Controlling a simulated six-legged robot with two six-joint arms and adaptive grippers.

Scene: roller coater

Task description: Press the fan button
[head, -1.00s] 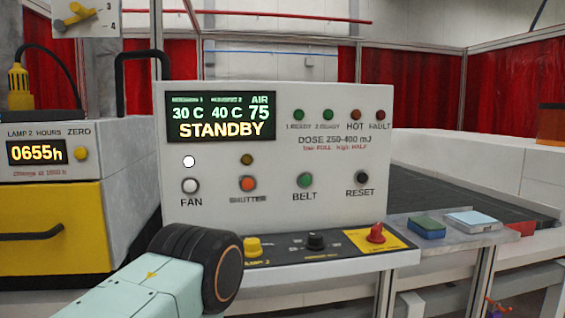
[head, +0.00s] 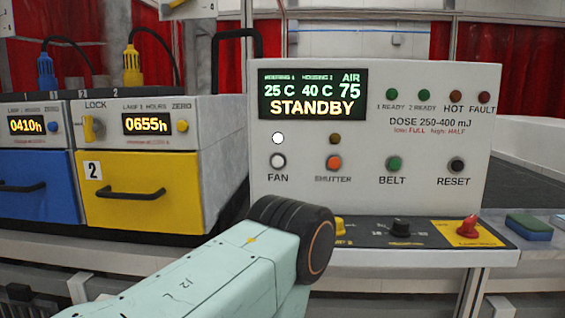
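The fan button (head: 278,161) is a round white button above the label FAN on the white control panel (head: 380,220). A small white lamp (head: 278,138) above it is lit. The display (head: 312,94) reads 25 C, 40 C, AIR 75 and STANDBY. A pale green arm link of mine with a dark round joint stands in front of the panel's lower left, below the fan button. It does not cover the button. Neither gripper shows in the head view.
Orange shutter (head: 334,163), green belt (head: 394,164) and black reset (head: 457,165) buttons sit right of the fan button. A red knob (head: 467,227) is on the lower ledge. Yellow (head: 150,215) and blue (head: 35,212) drawers stand left. A blue-green block (head: 528,227) lies right.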

